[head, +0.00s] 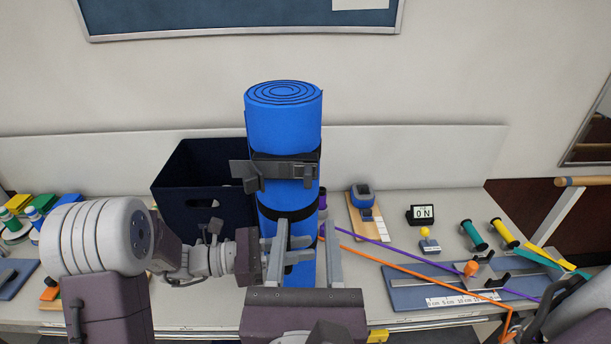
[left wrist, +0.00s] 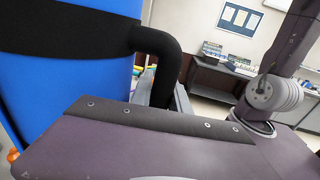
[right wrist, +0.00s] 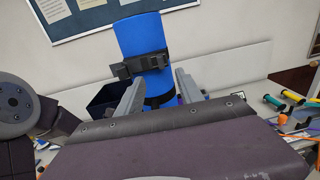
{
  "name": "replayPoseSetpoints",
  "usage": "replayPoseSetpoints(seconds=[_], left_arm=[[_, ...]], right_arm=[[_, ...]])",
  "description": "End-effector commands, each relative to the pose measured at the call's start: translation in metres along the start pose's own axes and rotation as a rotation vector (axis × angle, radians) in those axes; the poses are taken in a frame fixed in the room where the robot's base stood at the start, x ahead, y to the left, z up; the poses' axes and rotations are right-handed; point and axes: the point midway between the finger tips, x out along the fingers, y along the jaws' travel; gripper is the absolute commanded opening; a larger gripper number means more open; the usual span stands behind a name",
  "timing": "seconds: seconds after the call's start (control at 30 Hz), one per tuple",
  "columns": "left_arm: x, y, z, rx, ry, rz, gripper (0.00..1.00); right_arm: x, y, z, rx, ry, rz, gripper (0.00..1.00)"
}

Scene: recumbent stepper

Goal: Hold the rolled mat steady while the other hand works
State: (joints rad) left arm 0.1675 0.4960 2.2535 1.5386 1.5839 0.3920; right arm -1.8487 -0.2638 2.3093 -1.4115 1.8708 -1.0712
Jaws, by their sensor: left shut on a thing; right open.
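The blue rolled mat (head: 284,125) stands upright with its spiral end up, on the table. A black strap with a buckle (head: 300,171) goes around its upper half, and a lower black strap (head: 288,212) goes around its middle. My left gripper (head: 283,252) comes from the left, low at the mat.
A dark blue bin (head: 200,200) stands behind and left of the mat. To the right are a force display (head: 421,214), a ruler board (head: 440,290), coloured handles (head: 473,235), and orange (head: 420,276) and purple (head: 400,255) cords. Colourful blocks lie at the far left.

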Motion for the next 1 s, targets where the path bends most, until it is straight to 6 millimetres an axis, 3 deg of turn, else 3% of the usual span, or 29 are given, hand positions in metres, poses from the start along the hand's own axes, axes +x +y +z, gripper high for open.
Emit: replayPoseSetpoints(seconds=[0.6, 1.0], left_arm=[[0.000, 0.000, 0.000, 0.000, 0.000, 0.000, 0.00], [0.000, 0.000, 0.000, 0.000, 0.000, 0.000, 0.00]], right_arm=[[0.102, -0.002, 0.000, 0.000, 0.000, -0.008, 0.44], [0.115, -0.001, 0.000, -0.001, 0.000, -0.003, 0.44]])
